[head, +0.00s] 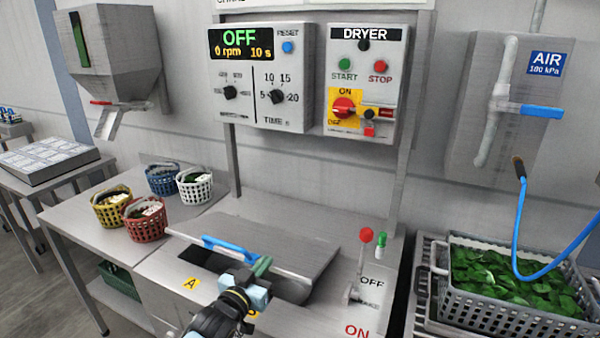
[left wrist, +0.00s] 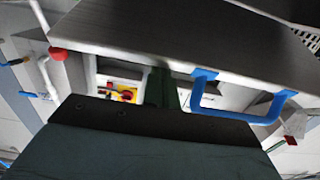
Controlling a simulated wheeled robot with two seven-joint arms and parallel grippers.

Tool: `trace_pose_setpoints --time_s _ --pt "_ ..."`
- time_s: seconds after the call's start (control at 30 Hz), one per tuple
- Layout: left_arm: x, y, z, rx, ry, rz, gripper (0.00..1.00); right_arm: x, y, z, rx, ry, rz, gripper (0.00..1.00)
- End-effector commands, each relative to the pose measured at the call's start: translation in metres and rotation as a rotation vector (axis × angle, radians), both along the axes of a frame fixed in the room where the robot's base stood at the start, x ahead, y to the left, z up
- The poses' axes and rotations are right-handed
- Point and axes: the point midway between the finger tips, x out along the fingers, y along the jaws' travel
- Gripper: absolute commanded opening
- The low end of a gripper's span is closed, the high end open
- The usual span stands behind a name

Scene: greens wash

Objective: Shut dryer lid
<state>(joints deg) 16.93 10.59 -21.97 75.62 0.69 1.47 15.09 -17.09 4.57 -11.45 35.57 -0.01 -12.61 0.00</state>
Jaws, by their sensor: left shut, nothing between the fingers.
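The dryer lid (head: 270,246) is a grey flat panel. It stands partly open and tilted, with a dark gap under its front edge. Its blue handle (head: 229,248) is on the front left part; lid (left wrist: 190,40) and handle (left wrist: 240,112) also show in the left wrist view. My left gripper (head: 261,267) is shut and empty, with its green fingertips at the lid's front edge, right of the handle. In the left wrist view the fingers (left wrist: 162,88) reach close to the lid; I cannot tell whether they touch. My right gripper is out of view.
A red-knobbed lever (head: 364,237) stands right of the lid beside an OFF/ON plate. Several small baskets (head: 143,221) sit on the left table. A grey crate of greens (head: 500,305) is at right. The dryer control panel (head: 365,80) is above.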

Motion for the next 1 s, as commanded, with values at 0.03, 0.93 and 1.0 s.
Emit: trace_pose_setpoints --time_s 0.03,0.93,1.0 --pt "-0.003 0.000 -0.017 -0.010 -0.025 -0.001 0.00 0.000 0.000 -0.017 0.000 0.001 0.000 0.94" --pt "-0.019 0.014 -0.065 -0.036 -0.110 0.014 0.00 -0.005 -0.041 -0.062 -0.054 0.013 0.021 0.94" --pt "-0.019 0.014 -0.065 -0.035 -0.109 0.014 0.00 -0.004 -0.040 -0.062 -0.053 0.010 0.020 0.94"
